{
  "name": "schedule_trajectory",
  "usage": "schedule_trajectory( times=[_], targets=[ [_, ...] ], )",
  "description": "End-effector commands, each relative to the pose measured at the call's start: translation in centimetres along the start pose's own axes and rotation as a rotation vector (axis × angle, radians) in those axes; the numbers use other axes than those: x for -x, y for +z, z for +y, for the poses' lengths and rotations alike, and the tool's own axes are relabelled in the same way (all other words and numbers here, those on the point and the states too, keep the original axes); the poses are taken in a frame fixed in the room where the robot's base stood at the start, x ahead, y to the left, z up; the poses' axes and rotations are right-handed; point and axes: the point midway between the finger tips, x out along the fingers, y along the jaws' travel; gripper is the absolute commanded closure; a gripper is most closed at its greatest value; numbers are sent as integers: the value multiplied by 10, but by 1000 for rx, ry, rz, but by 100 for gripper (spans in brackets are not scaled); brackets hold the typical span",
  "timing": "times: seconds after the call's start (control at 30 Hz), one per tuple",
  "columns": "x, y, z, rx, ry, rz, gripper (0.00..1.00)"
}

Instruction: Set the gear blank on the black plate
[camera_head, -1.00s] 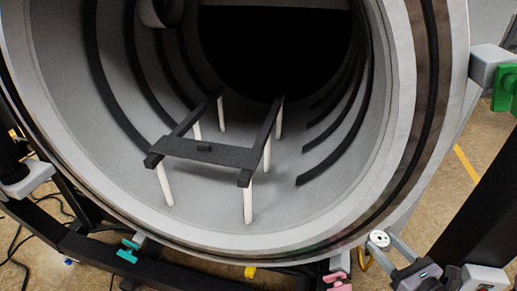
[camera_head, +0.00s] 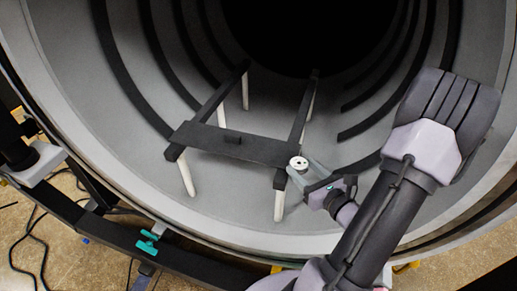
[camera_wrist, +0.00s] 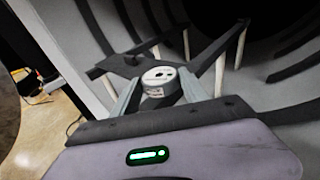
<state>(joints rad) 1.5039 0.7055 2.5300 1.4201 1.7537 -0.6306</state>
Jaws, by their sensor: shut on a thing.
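The gear blank (camera_head: 299,162) is a small pale disc with a dark centre hole. My gripper (camera_head: 304,168) is shut on it, and the blank also shows between the fingers in the wrist view (camera_wrist: 160,86). The black plate (camera_head: 228,145) lies across two dark rails on white posts inside the furnace. In the head view the blank appears at the right end of the plate, near the right rail. I cannot tell how high it is above the plate or whether they touch. In the wrist view the plate (camera_wrist: 124,65) lies beyond the blank, partly hidden by it.
The rails (camera_head: 305,105) run back toward the dark furnace interior. The curved grey furnace wall (camera_head: 110,130) surrounds the stand. Teal clamps (camera_head: 147,243) sit below the front rim.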

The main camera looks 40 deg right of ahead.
Motion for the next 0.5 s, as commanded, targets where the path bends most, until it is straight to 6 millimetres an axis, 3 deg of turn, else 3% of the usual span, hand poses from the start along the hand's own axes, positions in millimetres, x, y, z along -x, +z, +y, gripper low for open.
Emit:
schedule_trajectory(
  times=[0.3,0.5],
  targets=[
    [-88,4,0,3,7,-2,100],
    [-126,6,-3,1,3,-2,100]
  ],
)
